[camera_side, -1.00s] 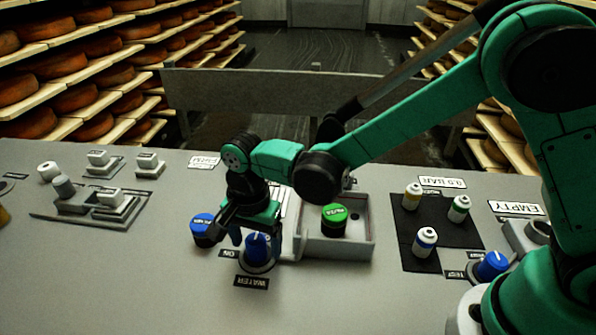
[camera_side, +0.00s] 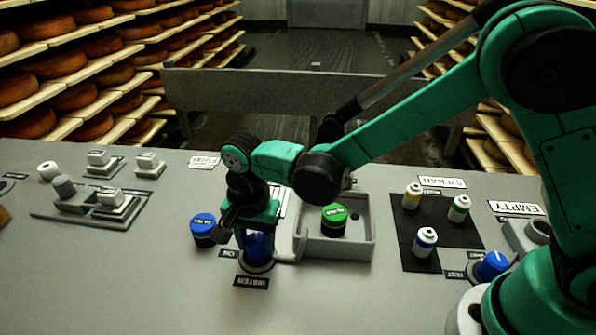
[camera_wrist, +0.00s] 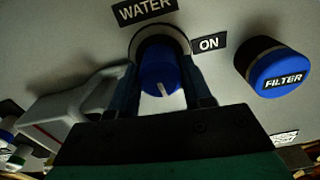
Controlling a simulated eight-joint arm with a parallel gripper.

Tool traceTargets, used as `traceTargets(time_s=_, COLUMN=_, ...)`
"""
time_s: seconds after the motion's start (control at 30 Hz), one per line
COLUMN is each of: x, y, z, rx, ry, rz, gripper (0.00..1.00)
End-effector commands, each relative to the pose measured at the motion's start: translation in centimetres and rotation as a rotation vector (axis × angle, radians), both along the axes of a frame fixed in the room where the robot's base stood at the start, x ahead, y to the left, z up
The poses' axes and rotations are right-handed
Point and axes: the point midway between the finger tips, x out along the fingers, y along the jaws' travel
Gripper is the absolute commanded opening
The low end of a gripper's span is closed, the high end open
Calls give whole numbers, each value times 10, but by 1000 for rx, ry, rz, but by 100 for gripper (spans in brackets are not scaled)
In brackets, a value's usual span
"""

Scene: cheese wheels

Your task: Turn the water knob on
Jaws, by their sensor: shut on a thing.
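The water knob is a blue knob with a white pointer line (camera_wrist: 158,72), set in a pale ring on the grey panel. In the side view the same knob (camera_side: 260,248) shows partly behind the fingers. My gripper (camera_wrist: 163,82) is shut on it, one finger on each side, pointing down. My gripper also shows in the side view (camera_side: 254,238). The WATER label (camera_wrist: 147,10) sits by the knob, and the ON label (camera_wrist: 209,43) lies to its right in the wrist view. In that view the pointer line points down toward my gripper's body, not at the ON label.
A blue FILTER cap (camera_side: 203,229) stands just left of my gripper. A green-topped jar (camera_side: 333,220) stands in a grey tray (camera_side: 340,251) to the right. Several small bottles stand on a black mat (camera_side: 408,258). Another blue knob (camera_side: 491,265) is near my base. The front left panel is clear.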

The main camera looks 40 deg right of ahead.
Motion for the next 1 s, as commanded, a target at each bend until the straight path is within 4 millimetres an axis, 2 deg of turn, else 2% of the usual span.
traceTargets(time_s=1.0, x=0, y=1, z=1, rx=0, ry=1, rz=931, gripper=0)
